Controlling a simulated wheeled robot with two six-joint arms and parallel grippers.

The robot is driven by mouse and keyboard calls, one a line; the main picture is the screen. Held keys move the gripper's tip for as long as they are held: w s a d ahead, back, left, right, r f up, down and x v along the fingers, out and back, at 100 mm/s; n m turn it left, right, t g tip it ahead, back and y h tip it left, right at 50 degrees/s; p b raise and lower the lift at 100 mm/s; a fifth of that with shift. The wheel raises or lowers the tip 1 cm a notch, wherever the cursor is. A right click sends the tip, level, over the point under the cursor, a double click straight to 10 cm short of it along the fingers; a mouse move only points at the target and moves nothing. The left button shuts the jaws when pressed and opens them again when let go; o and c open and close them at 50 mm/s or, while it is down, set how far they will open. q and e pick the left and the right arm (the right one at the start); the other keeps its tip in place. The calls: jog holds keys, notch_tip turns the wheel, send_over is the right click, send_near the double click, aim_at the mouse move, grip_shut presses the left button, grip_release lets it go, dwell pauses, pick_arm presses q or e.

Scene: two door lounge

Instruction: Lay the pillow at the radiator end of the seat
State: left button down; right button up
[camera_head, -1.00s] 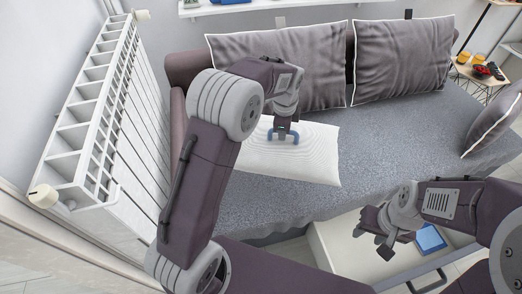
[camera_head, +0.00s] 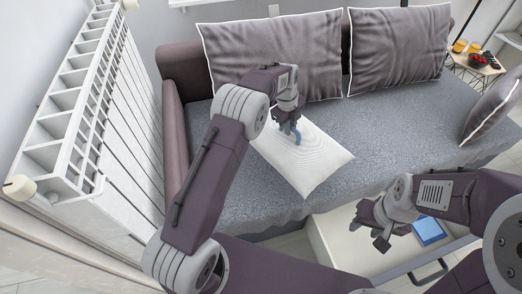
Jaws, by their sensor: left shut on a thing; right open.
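The white pillow (camera_head: 312,165) lies on or just above the grey seat (camera_head: 375,140) of the sofa, turned at an angle; I cannot tell whether it touches the seat. The white radiator (camera_head: 118,112) stands at the left, beside the sofa's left arm (camera_head: 174,130). Bare seat shows between that arm and the pillow, partly hidden by my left arm. My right gripper (camera_head: 367,232) is open and empty in front of the sofa.
Two grey cushions (camera_head: 270,58) (camera_head: 398,48) lean on the backrest, and another cushion (camera_head: 490,108) lies at the right end. An open drawer (camera_head: 335,252) under the seat holds a blue object (camera_head: 428,230). A small side table (camera_head: 478,66) with items stands at the back right.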

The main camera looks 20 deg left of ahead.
aim_at(265, 149)
pick_arm(q)
jog(key=s+a+f+b, duration=0.2)
jog(key=s+a+f, duration=0.1)
jog(key=s+a+f+b, duration=0.2)
jog(key=s+a, duration=0.1)
jog(key=shift+s+a+f, duration=0.3)
jog(key=shift+a+f, duration=0.05)
jog(key=shift+f, duration=0.05)
jog(key=shift+s+a+f, duration=0.2)
jog(key=shift+s+a, duration=0.1)
jog(key=shift+s, duration=0.05)
jog(key=x, duration=0.1)
jog(key=b+x, duration=0.2)
jog(key=x, duration=0.1)
jog(key=shift+s+a+f, duration=0.15)
jog(key=shift+s+a, duration=0.1)
jog(key=shift+s, duration=0.1)
jog(key=c, duration=1.4)
grip_release()
jog(key=shift+o, duration=0.2)
